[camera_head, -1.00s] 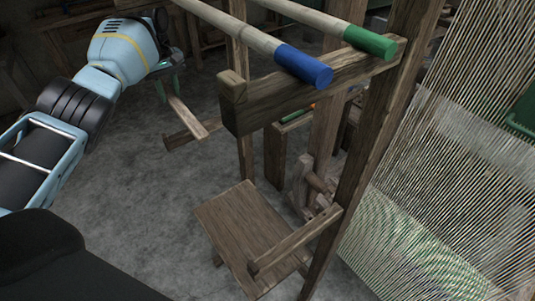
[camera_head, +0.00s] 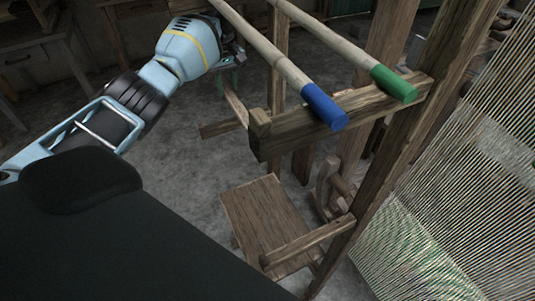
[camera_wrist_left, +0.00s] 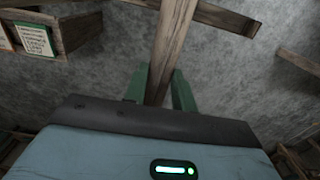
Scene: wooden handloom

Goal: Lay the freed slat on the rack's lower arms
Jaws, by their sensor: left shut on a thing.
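My left gripper (camera_head: 229,84) is shut on the freed slat (camera_head: 236,103), a narrow wooden strip. In the left wrist view the slat (camera_wrist_left: 171,45) runs up from between the green fingers (camera_wrist_left: 161,88) and crosses the far lower arm (camera_wrist_left: 225,17) of the rack. In the head view the slat overlaps that far lower arm (camera_head: 222,128); I cannot tell whether they touch. The slat's far end is hidden behind the upper arm. The near lower arm (camera_head: 308,243) shows no slat on it. My right gripper is not in view.
Two rods, blue-ended (camera_head: 324,106) and green-ended (camera_head: 394,84), lie across the rack's upper arm (camera_head: 350,108). A wooden bench seat (camera_head: 265,218) stands below. Loom threads (camera_head: 470,180) fill the right side. The wrist view shows a wooden box (camera_wrist_left: 72,28) at upper left.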

